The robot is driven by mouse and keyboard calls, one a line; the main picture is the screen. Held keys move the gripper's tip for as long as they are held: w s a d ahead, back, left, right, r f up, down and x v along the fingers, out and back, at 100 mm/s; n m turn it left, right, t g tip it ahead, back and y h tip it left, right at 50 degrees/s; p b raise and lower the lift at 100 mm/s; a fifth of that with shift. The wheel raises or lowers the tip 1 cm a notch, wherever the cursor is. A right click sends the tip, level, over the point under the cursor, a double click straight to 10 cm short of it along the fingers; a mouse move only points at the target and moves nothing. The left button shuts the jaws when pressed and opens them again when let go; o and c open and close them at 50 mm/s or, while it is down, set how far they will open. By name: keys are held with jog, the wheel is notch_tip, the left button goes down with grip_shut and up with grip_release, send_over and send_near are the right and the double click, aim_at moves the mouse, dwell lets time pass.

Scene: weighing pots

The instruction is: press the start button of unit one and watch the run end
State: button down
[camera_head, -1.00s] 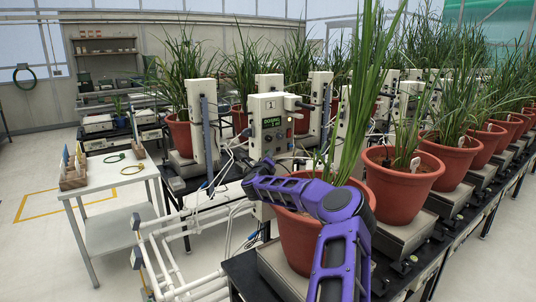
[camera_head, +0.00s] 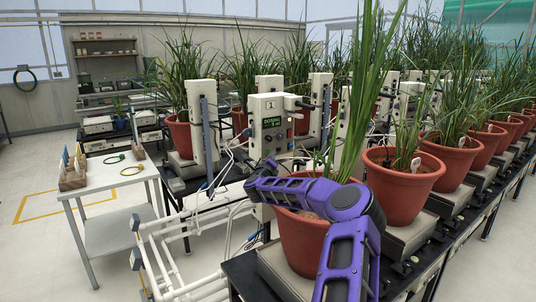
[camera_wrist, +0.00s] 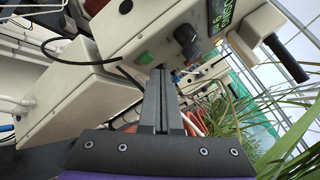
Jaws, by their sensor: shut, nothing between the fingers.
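Unit one (camera_head: 268,108) is a pale upright box marked "1" in the head view. Its display (camera_head: 272,122) is lit green and reads "DOSING", with a smaller line below that I cannot read surely. In the wrist view the panel (camera_wrist: 120,28) is tilted, with the display (camera_wrist: 221,20), a dark knob (camera_wrist: 186,36) and a green button (camera_wrist: 145,57). My gripper (camera_wrist: 160,72) is shut and empty, its fingertips close beside the green button. I cannot tell whether they touch the panel. In the head view the fingertips are hard to make out at the unit's lower front.
A potted plant (camera_head: 304,240) on a scale stands under my purple arm. More pots (camera_head: 404,185) line the bench to the right. White pipes (camera_head: 190,265) run at the lower left. A white side table (camera_head: 105,178) stands left, with clear floor beyond.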

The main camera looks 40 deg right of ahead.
jog(key=shift+s+a+b, duration=0.15)
jog(key=shift+s+b, duration=0.15)
jog(key=shift+s, duration=0.95)
jog(key=shift+s+a+b, duration=0.1)
jog(key=shift+s+b, duration=0.2)
jog(key=shift+s, duration=0.95)
